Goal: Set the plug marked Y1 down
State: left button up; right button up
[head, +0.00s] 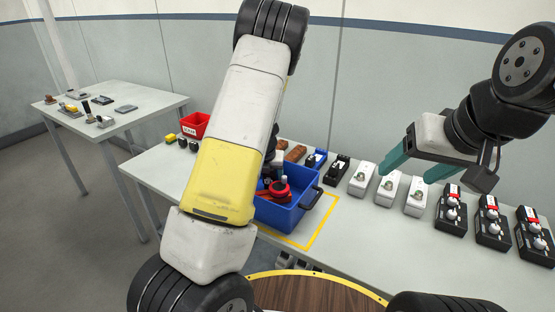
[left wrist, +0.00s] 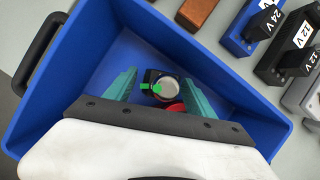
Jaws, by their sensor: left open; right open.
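My left gripper (left wrist: 158,84) is open inside the blue crate (left wrist: 50,92), its two teal fingers on either side of a small black round item (left wrist: 149,77) with a pale disc and green marks. A red part (left wrist: 173,107) lies just below that item. I cannot read a Y1 mark on anything. In the head view the blue crate (head: 278,215) holds a red and black item (head: 281,188), and my own left arm hides part of the crate and the left gripper. My right gripper (head: 414,166) is open and empty above the white units on the table.
White units (head: 389,188), black boxes with red tops (head: 493,226) and a black block (head: 337,170) line the table right of the crate. A red bin (head: 195,125) stands at the far left. A yellow outline (head: 325,220) surrounds the crate. A side table (head: 112,115) stands further left.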

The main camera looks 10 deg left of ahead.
pick_arm(q)
jog(key=s+d+r+m+h, duration=0.3)
jog(key=s+r+m, duration=0.75)
jog(key=r, duration=0.25)
jog(key=s+d+r+m+h, duration=0.2)
jog(key=s+d+r+m, duration=0.2)
jog(key=s+r+m, duration=0.7)
jog(key=s+a+r+m+t+y, duration=0.1)
jog(key=s+a+r+m+y, duration=0.1)
jog(key=s+r+m, duration=0.4)
jog(key=shift+s+r+m+t+y, duration=0.15)
jog(key=shift+s+m+t+y, duration=0.2)
jog(key=shift+s+m, duration=3.45)
jog(key=shift+w+a+m, duration=0.1)
jog(key=shift+w+m, duration=0.95)
jog(key=shift+w, duration=0.05)
